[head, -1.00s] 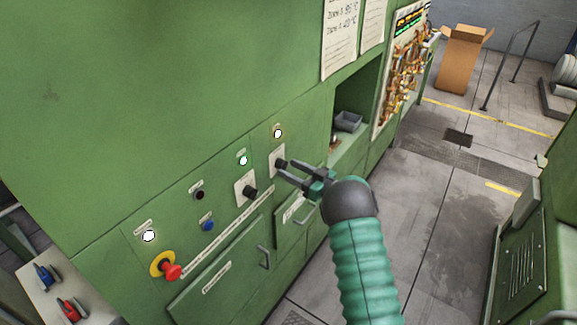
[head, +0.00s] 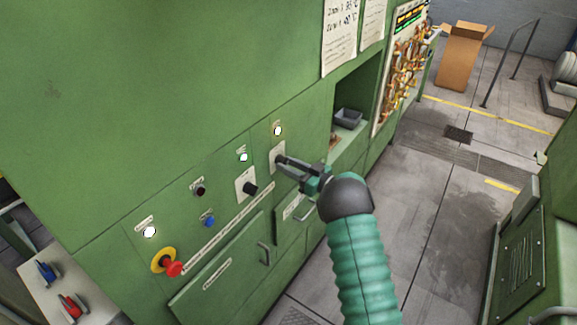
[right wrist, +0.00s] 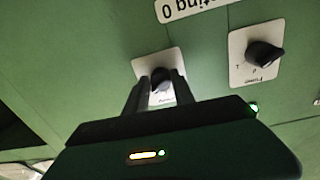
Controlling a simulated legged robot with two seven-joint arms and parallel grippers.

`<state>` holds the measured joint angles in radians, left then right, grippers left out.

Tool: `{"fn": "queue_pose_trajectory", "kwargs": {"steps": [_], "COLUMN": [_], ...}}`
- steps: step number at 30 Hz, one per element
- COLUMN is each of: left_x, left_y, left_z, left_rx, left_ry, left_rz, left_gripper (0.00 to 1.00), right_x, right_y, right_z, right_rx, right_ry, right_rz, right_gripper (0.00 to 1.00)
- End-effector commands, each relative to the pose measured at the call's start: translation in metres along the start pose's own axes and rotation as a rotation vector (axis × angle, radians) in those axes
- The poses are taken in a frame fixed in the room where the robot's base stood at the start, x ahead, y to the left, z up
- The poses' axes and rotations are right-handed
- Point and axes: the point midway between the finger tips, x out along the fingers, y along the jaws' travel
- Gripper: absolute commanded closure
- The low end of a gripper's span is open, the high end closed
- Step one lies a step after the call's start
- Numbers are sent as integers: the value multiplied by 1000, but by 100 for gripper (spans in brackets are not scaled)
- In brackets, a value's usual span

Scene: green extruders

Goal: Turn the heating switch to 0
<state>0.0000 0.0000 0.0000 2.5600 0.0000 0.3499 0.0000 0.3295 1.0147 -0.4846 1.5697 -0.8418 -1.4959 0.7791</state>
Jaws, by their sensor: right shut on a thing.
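Two dark rotary switches sit on white plates on the green panel. My right gripper (head: 283,163) is at the right-hand switch in the head view, its fingers shut on that switch knob (right wrist: 160,78). In the right wrist view the knob shows between the fingertips, on its white plate (right wrist: 146,66), whose lettering is mostly hidden. The other switch (head: 250,188) stands free to the left; its plate seems to read "Power" in the right wrist view (right wrist: 264,54). A label ending in "ting 0" (right wrist: 196,8) is upside down there. My left gripper is not in view.
A white lamp (head: 278,131) and a green lamp (head: 243,157) glow above the switches. A red stop button (head: 173,269) and a blue button (head: 208,221) are lower left. Drawer handles (head: 264,253) jut out below.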

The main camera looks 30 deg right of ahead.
Motion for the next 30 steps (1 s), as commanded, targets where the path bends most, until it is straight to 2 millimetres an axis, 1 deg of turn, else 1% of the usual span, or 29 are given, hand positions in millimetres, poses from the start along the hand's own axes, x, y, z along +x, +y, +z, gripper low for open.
{"fn": "queue_pose_trajectory", "kwargs": {"steps": [5,11,17,30], "left_x": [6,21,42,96], "left_y": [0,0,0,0], "left_z": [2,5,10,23], "left_rx": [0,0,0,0], "left_ry": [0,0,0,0], "left_rz": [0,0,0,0], "left_gripper": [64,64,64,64], "right_x": [0,0,0,0], "right_y": [1,2,2,3], "right_z": [2,3,6,6], "right_rx": [-37,-143,-310,-722], "right_ry": [3,10,18,37], "right_rz": [3,3,3,2], "right_gripper": [100,100,100,100]}}
